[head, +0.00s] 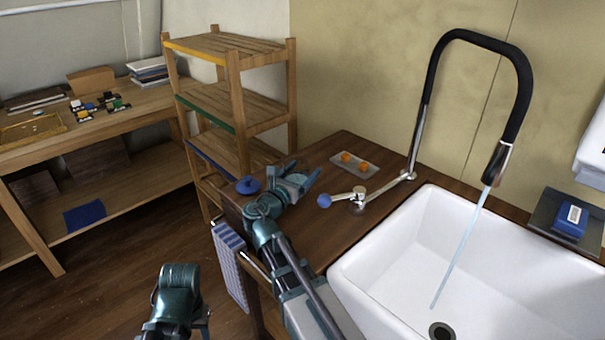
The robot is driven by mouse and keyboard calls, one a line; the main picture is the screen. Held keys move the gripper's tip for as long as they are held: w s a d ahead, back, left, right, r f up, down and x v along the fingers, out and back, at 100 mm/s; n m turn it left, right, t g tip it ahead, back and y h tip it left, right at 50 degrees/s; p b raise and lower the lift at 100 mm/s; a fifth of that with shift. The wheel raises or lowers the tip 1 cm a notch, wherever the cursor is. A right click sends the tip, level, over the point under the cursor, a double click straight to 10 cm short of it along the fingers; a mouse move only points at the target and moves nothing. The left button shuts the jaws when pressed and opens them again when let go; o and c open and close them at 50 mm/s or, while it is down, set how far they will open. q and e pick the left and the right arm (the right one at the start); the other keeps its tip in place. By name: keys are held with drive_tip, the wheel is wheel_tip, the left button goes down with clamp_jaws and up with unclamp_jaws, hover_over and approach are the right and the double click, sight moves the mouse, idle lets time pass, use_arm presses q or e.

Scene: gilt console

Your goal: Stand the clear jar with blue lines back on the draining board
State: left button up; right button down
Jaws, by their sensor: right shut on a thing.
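My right gripper (305,178) is over the wooden counter to the left of the sink, near its back left part. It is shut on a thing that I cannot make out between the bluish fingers. I cannot pick out the clear jar with blue lines in this view; the gripper and arm hide part of the counter there. No separate draining board stands out from the dark wooden counter (345,150). My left gripper (178,330) is low at the bottom left, over the floor, cut by the frame edge; its fingers do not show clearly.
A blue round lid-like thing (248,185) sits beside my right gripper. The tap lever (340,198) and a small tray (355,165) with orange pieces are to its right. Water runs into the white sink (380,265). A striped cloth (230,262) hangs at the counter's left edge.

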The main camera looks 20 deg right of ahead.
drive_tip(key=shift+f, duration=0.15)
unclamp_jaws()
drive_tip(key=shift+s+a, duration=0.15)
drive_tip(key=shift+a, duration=0.05)
drive_tip(key=v, duration=1.1)
drive_tip(key=shift+s+a, duration=0.2)
drive_tip(key=shift+r, duration=0.2)
